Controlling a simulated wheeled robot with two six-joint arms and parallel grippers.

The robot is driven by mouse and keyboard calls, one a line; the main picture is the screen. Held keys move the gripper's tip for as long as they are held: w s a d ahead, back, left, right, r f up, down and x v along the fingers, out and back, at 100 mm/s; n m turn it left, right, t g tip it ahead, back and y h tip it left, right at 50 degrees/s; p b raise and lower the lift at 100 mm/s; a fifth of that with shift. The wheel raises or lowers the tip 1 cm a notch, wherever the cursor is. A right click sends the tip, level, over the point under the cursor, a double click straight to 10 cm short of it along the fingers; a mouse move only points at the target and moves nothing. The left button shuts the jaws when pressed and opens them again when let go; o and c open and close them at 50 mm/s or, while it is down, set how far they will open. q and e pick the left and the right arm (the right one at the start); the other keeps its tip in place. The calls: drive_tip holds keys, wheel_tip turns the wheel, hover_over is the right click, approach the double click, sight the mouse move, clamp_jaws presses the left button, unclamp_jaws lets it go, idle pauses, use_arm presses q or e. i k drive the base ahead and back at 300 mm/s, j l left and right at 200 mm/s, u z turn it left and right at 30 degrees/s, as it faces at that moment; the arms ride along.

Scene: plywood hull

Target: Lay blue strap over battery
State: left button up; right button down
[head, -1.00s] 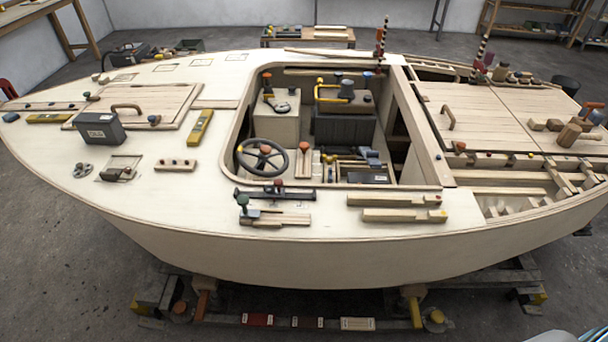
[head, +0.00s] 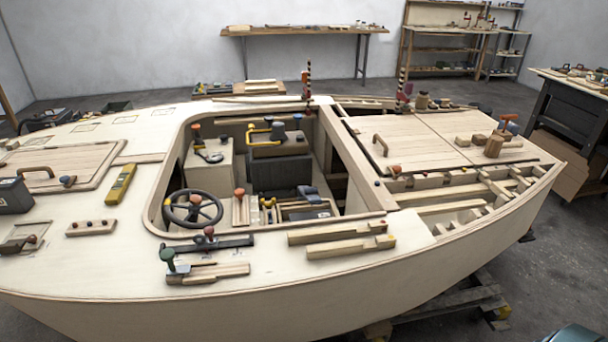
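A small blue-grey item (head: 309,194), which may be the blue strap, lies in the open cockpit of the boat hull, to the right of the steering wheel. Just in front of it is a low dark box with a pale label (head: 308,214), possibly the battery; the cockpit edge partly hides it. The blue-grey item appears behind the labelled face, but I cannot tell whether the two touch. Neither of my grippers shows in the head view.
The steering wheel (head: 192,209), a large dark box (head: 279,175) and a pale console (head: 209,163) crowd the cockpit. Clamps and wood strips (head: 340,246) lie on the near deck. A second dark box (head: 12,195) sits far left.

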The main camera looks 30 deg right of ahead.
sight(310, 194)
drive_tip(key=l+u, duration=0.45)
drive_tip(key=l, duration=1.35)
